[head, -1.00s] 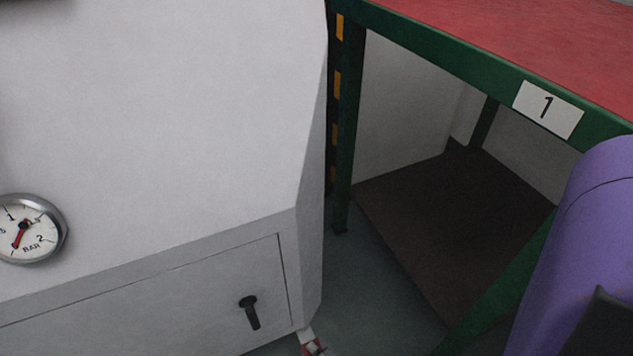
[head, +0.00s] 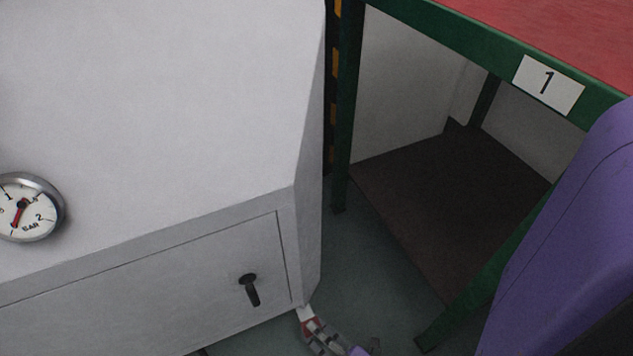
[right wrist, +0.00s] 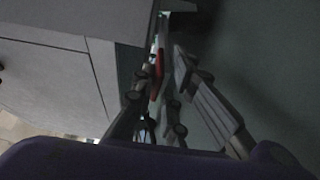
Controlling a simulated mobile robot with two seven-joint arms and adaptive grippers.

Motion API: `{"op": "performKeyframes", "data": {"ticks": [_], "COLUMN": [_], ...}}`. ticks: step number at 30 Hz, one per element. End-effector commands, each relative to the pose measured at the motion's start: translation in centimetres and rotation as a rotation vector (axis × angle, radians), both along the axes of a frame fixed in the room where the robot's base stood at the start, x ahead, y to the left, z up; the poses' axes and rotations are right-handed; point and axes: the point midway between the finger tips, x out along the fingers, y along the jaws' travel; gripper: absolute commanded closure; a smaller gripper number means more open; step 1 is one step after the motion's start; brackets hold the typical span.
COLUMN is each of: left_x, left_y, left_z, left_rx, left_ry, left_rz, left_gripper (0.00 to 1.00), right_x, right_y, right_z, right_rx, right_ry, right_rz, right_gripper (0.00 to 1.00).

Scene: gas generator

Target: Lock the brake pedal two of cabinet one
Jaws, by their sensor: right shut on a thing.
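The brake pedal (head: 306,315) is a small white and red piece low at the near right corner of the white cabinet (head: 170,110), close to the floor. My right gripper (head: 318,333) is at the pedal, at the bottom edge of the head view. In the right wrist view, the fingers of my right gripper (right wrist: 163,85) are around the red part of the pedal (right wrist: 158,72) and shut on it, beside the cabinet's lower edge. The fingers partly hide the pedal, and its exact tilt is hard to tell. My left gripper is not in view.
A green-framed table (head: 480,38) with a red top and a label "1" stands to the right, with a dark lower shelf (head: 440,190). The cabinet front has a black handle (head: 249,288) and a pressure gauge (head: 28,207). A strip of floor lies between cabinet and table.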

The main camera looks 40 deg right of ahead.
Motion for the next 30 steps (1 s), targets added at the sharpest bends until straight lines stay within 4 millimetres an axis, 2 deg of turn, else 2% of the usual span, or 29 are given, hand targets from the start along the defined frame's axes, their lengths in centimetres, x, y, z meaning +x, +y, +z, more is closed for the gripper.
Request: {"op": "performKeyframes", "data": {"ticks": [8, 9, 12, 30], "left_x": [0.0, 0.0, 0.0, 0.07], "left_y": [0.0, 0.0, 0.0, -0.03], "left_z": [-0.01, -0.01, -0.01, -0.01], "left_rx": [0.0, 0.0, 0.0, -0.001], "left_ry": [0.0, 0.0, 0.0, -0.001], "left_rz": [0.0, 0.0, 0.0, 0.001], "left_gripper": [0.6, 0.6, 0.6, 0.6], "right_x": [0.2, 0.2, 0.17, -0.09], "right_y": [-0.09, -0.09, -0.07, 0.06], "right_z": [-0.16, -0.16, -0.16, 0.53], "right_rx": [0.004, 0.004, 0.003, 0.005], "right_ry": [0.007, 0.007, 0.006, 0.004], "right_rz": [-0.004, -0.004, -0.003, -0.001], "right_gripper": [1.0, 0.86, 0.76, 0.76]}}
